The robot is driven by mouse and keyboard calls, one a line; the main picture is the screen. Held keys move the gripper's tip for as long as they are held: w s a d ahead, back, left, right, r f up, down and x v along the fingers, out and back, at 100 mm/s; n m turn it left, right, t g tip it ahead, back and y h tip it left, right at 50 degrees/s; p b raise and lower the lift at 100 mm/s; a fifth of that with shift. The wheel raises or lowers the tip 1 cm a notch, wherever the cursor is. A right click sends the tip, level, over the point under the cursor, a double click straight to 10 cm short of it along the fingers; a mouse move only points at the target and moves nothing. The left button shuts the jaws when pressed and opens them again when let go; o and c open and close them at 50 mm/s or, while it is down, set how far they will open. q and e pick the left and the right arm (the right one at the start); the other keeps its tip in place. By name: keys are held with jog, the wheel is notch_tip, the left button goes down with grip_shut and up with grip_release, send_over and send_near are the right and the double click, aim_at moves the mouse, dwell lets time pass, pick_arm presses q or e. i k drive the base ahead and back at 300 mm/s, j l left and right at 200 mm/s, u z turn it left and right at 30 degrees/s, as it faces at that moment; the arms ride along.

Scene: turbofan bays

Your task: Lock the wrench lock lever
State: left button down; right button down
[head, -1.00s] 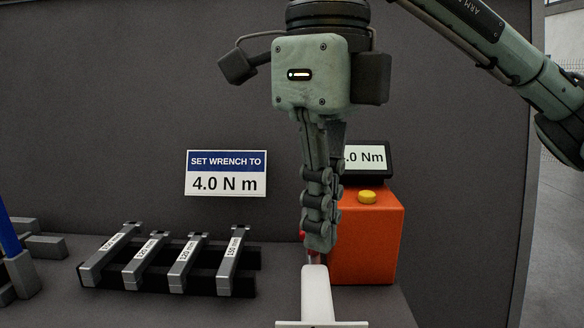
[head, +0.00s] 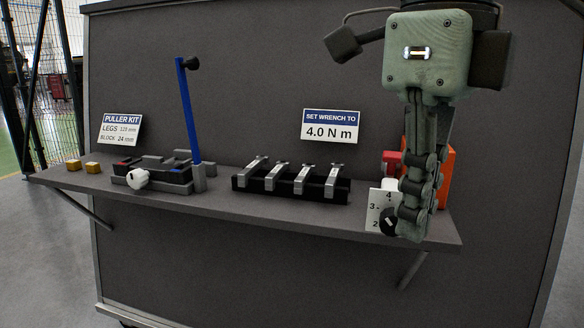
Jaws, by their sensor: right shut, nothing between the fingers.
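My right gripper (head: 411,234) hangs down at the right end of the shelf, its fingers shut together and empty. It stands in front of the wrench setting unit and hides much of it. Just left of the fingers is a white scale plate (head: 376,208) with the numbers 4, 3 and 2, and a black knob (head: 388,224) at its lower edge. A red part (head: 392,161), perhaps the lock lever, shows behind and left of the fingers. I cannot tell its position or whether the fingers touch it. My left gripper is out of view.
An orange box (head: 447,178) stands behind my right gripper. A sign (head: 331,125) reads 4.0 N m. Several grey legs lie on a black rack (head: 290,194).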

aim_at(392, 158)
jog(key=k+j, duration=0.15)
jog(key=k, duration=0.25)
jog(key=k+j, duration=0.15)
jog(key=k, duration=0.2)
jog(key=k+j, duration=0.2)
jog(key=k, duration=0.2)
